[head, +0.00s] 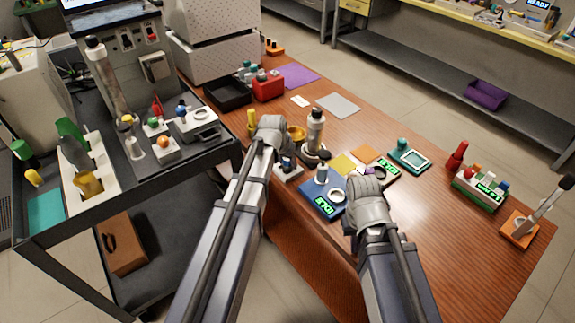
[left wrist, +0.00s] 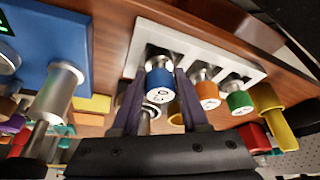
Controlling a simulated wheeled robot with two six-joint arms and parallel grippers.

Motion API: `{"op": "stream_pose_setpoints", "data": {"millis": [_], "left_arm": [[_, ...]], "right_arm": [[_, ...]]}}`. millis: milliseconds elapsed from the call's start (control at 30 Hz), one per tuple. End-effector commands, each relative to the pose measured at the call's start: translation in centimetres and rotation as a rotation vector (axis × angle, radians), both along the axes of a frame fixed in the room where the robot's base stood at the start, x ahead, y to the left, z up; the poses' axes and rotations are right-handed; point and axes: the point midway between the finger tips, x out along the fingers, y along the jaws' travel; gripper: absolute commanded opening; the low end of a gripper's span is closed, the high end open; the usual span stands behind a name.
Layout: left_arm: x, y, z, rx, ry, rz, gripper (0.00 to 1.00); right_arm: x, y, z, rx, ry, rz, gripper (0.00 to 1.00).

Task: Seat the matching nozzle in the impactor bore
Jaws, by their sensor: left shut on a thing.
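My left gripper (left wrist: 160,82) is shut on a blue-capped nozzle (left wrist: 160,88), with one dark finger on each side of it. The nozzle is at a white rack (left wrist: 150,38); I cannot tell whether it still sits in its slot. Orange-capped (left wrist: 207,92) and green-capped (left wrist: 239,101) nozzles stand beside it in the rack. In the head view, my left gripper (head: 277,140) is over the rack (head: 288,172), hiding most of it. A blue device (head: 318,206) with a lit display, probably the impactor, has a pale ring (head: 337,194) on top. My right gripper (head: 365,197) is just right of it, fingers hidden.
A metal cylinder (head: 315,128) stands upright behind the blue device. A black cart (head: 100,215) with several tools is at left.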

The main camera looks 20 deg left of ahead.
Motion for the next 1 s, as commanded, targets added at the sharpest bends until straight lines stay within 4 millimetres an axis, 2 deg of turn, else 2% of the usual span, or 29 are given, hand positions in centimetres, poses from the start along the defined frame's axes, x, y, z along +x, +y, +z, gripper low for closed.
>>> {"op": "stream_pose_setpoints", "data": {"millis": [33, 233, 667, 867, 1000], "left_arm": [[0.0, 0.0, 0.0, 0.0, 0.0, 0.0, 0.22], [0.0, 0.0, 0.0, 0.0, 0.0, 0.0, 0.0], [0.0, 0.0, 0.1, 0.0, 0.0, 0.0, 0.0], [0.0, 0.0, 1.3, 0.0, 0.0, 0.0, 0.0], [0.0, 0.0, 3.0, 0.0, 0.0, 0.0, 0.0]], "right_arm": [[0.0, 0.0, 0.0, 0.0, 0.0, 0.0, 0.0], [0.0, 0.0, 0.0, 0.0, 0.0, 0.0, 0.0], [0.0, 0.0, 0.1, 0.0, 0.0, 0.0, 0.0], [0.0, 0.0, 1.3, 0.0, 0.0, 0.0, 0.0], [0.0, 0.0, 3.0, 0.0, 0.0, 0.0, 0.0]]}}
